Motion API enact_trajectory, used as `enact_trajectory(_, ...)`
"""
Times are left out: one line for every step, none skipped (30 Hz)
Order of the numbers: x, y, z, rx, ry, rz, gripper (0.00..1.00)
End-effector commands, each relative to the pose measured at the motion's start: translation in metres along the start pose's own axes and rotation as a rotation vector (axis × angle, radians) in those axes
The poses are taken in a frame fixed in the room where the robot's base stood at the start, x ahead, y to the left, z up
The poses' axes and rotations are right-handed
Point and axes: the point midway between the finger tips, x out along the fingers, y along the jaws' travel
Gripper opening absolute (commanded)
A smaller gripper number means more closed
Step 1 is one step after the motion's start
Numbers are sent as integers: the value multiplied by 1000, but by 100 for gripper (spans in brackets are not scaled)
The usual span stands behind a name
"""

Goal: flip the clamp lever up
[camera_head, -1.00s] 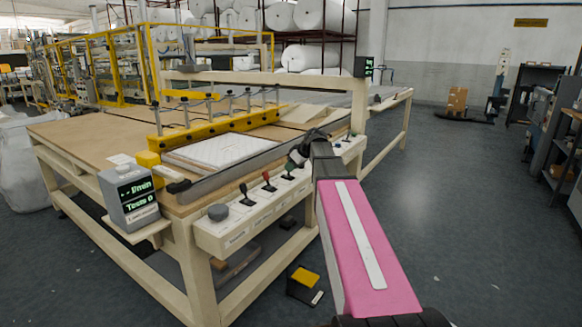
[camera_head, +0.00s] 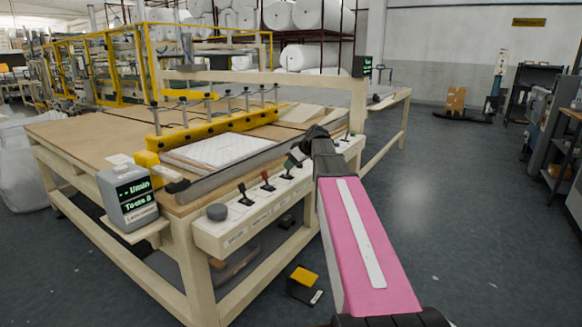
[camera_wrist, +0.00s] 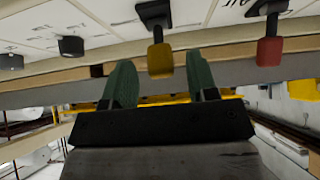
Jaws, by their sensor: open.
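The control panel (camera_head: 232,228) on the table's front edge carries a row of small levers. A black-handled lever (camera_head: 245,195) and a red-handled lever (camera_head: 267,182) stand left of my gripper (camera_head: 290,163) in the head view. In the wrist view a yellow-olive lever (camera_wrist: 161,59) lies between the two green fingertips of my gripper (camera_wrist: 163,78), apart from both in the picture. The red lever also shows there (camera_wrist: 269,50), outside the fingers. My gripper is open and holds nothing. The labels are too small or cut off, so I cannot tell which is the clamp lever.
A round dark knob (camera_head: 217,212) is at the panel's left end. A grey display box (camera_head: 128,197) stands left of it. A yellow clamp bar (camera_head: 215,128) lies across the table behind white wadding (camera_head: 222,150). A yellow-topped pedal (camera_head: 304,278) is on the floor.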

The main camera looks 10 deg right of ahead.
Motion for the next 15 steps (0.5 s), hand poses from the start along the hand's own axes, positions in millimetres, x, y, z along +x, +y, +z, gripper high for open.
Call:
enact_trajectory(-10, 0, 0, 0, 1, 2, 53)
enact_trajectory(-16, 0, 1, 0, 2, 3, 53)
enact_trajectory(-23, 0, 1, 0, 2, 3, 53)
enact_trajectory(-29, -1, 1, 0, 1, 2, 53)
enact_trajectory(-35, -1, 0, 0, 2, 3, 53)
enact_trajectory(-43, -1, 0, 0, 2, 3, 53)
enact_trajectory(-48, -1, 0, 0, 2, 3, 53)
enact_trajectory(-53, 0, 1, 0, 1, 2, 53)
enact_trajectory(-60, 0, 1, 0, 1, 3, 53)
enact_trajectory(-65, 0, 1, 0, 2, 3, 53)
enact_trajectory(-69, 0, 0, 0, 2, 3, 53)
enact_trajectory(-74, 0, 0, 0, 1, 2, 53)
enact_trajectory(-77, 0, 0, 0, 1, 1, 53)
enact_trajectory(-80, 0, 0, 0, 1, 1, 53)
enact_trajectory(-84, 0, 0, 0, 1, 1, 53)
